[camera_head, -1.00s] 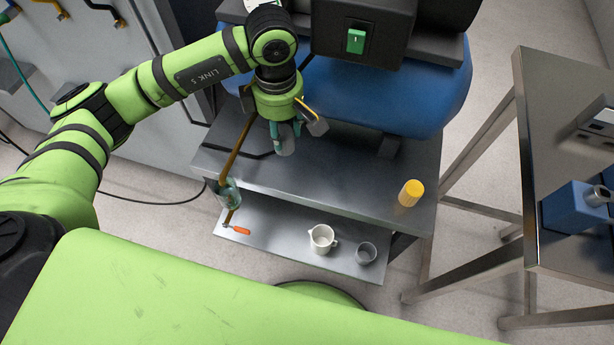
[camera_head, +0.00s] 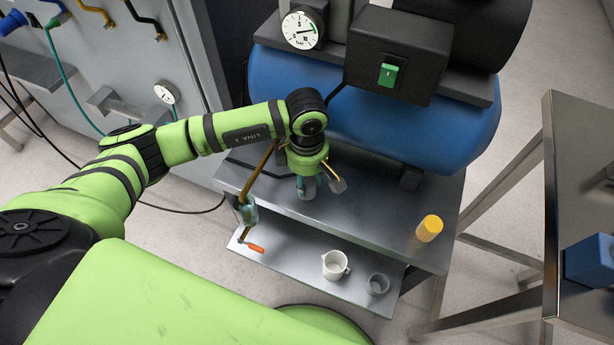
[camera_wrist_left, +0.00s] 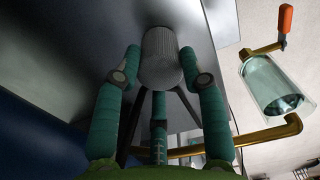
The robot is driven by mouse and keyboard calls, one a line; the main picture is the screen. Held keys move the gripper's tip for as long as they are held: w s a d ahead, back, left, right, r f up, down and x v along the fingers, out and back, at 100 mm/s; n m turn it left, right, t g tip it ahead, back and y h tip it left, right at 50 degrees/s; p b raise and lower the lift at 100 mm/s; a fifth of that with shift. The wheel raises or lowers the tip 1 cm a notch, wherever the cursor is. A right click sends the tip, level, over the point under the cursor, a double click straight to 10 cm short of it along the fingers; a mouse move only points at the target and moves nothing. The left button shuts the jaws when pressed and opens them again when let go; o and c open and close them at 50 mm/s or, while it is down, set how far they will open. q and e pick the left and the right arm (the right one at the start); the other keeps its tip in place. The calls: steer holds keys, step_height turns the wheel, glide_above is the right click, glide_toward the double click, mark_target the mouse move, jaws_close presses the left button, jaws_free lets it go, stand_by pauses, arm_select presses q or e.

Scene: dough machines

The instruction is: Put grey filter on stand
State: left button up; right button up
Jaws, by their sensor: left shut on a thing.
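The grey filter (camera_wrist_left: 160,58) is a ribbed cylinder seen end-up between the teal fingers of my left gripper (camera_wrist_left: 161,75) in the left wrist view. The fingers are shut on it. In the head view my left gripper (camera_head: 320,185) points down over the left part of the grey metal stand (camera_head: 385,205) under the blue tank. The filter is small and partly hidden by the fingers there. I cannot tell whether it touches the stand's top. My right gripper is in neither view.
A yellow cylinder (camera_head: 429,228) stands at the stand's right front. The lower shelf holds a white jug (camera_head: 335,264) and a grey cup (camera_head: 377,284). A brass pipe with a glass bowl (camera_head: 248,211) and orange handle (camera_head: 256,248) is close left. The blue tank (camera_head: 350,120) limits room behind.

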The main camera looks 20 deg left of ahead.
mark_target(307, 180)
arm_select(q)
steer(key=shift+f, duration=0.1)
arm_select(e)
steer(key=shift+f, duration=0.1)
arm_select(q)
steer(key=shift+f, duration=0.1)
steer(key=o, duration=0.8)
steer(key=shift+o, duration=0.2)
steer(key=shift+r, duration=0.25)
step_height(307, 180, up, 4)
steer(key=shift+r, duration=0.25)
step_height(307, 180, up, 7)
steer(key=shift+r, duration=0.2)
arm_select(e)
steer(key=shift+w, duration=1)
